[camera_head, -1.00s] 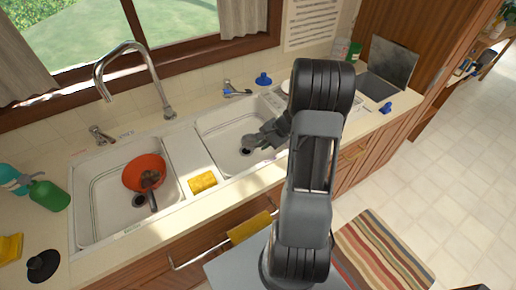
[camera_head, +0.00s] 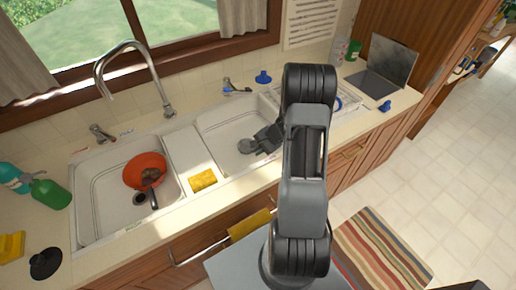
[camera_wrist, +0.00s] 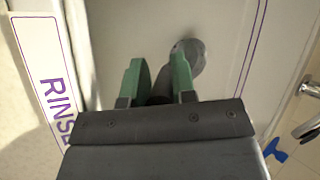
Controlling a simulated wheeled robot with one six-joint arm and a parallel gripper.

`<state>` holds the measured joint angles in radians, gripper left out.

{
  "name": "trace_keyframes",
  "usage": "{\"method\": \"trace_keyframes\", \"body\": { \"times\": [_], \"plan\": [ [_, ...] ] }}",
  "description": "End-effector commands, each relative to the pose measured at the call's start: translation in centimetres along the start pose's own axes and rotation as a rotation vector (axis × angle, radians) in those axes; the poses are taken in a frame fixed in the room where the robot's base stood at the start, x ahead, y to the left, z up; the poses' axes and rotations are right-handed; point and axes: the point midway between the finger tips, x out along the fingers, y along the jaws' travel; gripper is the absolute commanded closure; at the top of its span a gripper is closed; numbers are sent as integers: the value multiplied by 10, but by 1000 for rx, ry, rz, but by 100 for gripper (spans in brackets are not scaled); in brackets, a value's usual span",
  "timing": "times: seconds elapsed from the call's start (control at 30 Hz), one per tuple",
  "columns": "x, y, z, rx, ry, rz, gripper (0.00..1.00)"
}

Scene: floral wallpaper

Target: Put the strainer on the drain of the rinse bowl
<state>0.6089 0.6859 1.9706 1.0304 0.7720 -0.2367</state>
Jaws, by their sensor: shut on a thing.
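The rinse bowl (camera_head: 218,124) is the right-hand sink basin; the lettering by its edge shows in the wrist view (camera_wrist: 58,108). My gripper (camera_head: 257,144) is low inside this bowl, close to its drain. In the wrist view the two green fingers of my gripper (camera_wrist: 160,82) are nearly upright, shut on a dark grey piece between them, which I take to be the strainer (camera_wrist: 188,58). Its round grey end shows just beyond the right fingertip. It overlaps the drain area in the head view, and the drain is largely hidden. I cannot tell whether the strainer touches the drain.
A yellow sponge (camera_head: 202,181) lies on the divider. A tall faucet (camera_head: 130,55) stands behind. A dish rack (camera_head: 345,95) is to the right.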

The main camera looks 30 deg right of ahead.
Motion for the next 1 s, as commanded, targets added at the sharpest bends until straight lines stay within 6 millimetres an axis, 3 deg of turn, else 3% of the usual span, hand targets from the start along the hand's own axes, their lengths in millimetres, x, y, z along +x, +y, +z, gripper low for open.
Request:
{"method": "trace_keyframes", "body": {
  "times": [0.1,0.13,0.4,0.77,1.0],
  "plan": [
    [3,2,-1,-1,0,0,100],
    [3,2,-1,0,0,0,74],
    [2,1,-1,0,0,0,50],
    [-5,-1,0,-1,2,-2,50],
    [-49,-1,-1,-2,5,-5,50]
  ]
}}
